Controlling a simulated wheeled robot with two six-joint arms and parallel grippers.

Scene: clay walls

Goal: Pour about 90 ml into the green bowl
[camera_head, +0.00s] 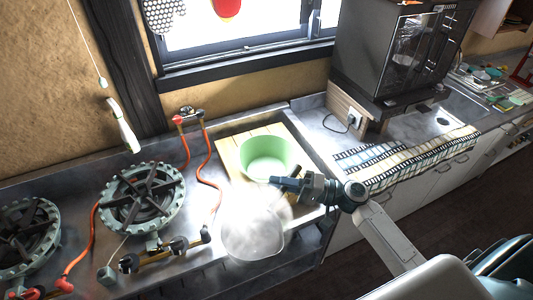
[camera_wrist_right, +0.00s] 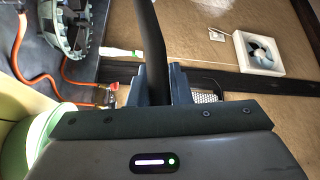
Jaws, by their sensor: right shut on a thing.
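The green bowl (camera_head: 266,158) stands upright on a pale wooden board (camera_head: 228,152) on the counter; its green edge also shows at the left of the right wrist view (camera_wrist_right: 42,135). My right gripper (camera_head: 288,184) is just in front of the bowl in the head view. In the wrist view its jaws (camera_wrist_right: 155,88) are shut on a dark bar-like handle (camera_wrist_right: 150,35). A see-through, hazy vessel (camera_head: 252,238) is in front of the bowl, below and left of the gripper. Whether the handle belongs to it, and its contents, I cannot tell. My left gripper is out of view.
Two gas burners (camera_head: 142,198) with orange hoses (camera_head: 207,165) and brass valves are on the left. A black oven-like appliance (camera_head: 400,50) stands at the back right. The window is behind the bowl.

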